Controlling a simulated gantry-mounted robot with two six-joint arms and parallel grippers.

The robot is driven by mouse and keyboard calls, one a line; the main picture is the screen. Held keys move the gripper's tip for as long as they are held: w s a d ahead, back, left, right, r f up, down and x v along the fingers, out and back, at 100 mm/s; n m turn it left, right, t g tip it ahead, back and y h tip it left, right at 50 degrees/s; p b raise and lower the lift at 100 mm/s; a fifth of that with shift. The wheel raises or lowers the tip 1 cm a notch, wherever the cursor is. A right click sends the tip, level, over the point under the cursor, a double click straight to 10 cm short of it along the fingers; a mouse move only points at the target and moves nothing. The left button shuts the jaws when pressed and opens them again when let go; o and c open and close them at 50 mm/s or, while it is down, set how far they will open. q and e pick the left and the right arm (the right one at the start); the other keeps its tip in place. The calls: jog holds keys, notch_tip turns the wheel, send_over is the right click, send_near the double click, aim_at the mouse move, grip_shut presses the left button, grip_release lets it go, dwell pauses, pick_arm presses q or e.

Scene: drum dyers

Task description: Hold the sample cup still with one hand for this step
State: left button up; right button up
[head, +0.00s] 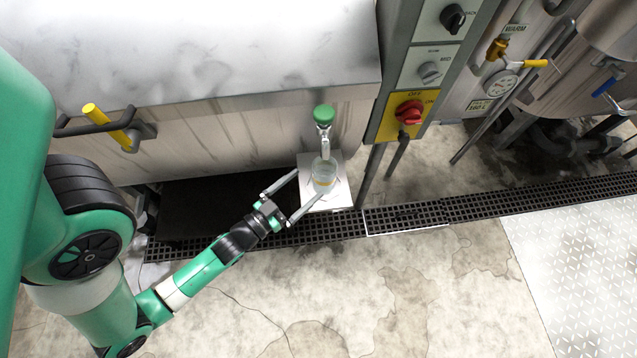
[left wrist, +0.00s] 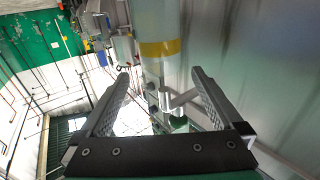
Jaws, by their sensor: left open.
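The sample cup (head: 324,175) is a clear, upright cup with a yellowish band, standing on a small white plate (head: 341,197) below the green-knobbed tap (head: 323,115). My left gripper (head: 310,184) reaches in from the lower left, open, with its fingertips about either side of the cup. In the left wrist view the pale cup (left wrist: 158,25) with its yellow band shows between and beyond the open fingertips (left wrist: 160,76). I cannot tell whether either finger touches it. My right gripper is not in view.
A steel vat (head: 230,140) stands behind the cup, with a yellow-gripped handle (head: 107,127) at left. A control box with a red switch (head: 409,112) stands to the right. A dark floor grate (head: 440,212) runs in front, with clear concrete floor nearer.

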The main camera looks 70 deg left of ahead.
aim_at(333, 162)
pick_arm(q)
jog(key=b+x, duration=0.1)
jog(key=x, duration=1)
jog(key=shift+w+a, duration=0.1)
jog(key=shift+w, duration=0.1)
jog(key=shift+c, duration=0.2)
jog(key=c, duration=1.2)
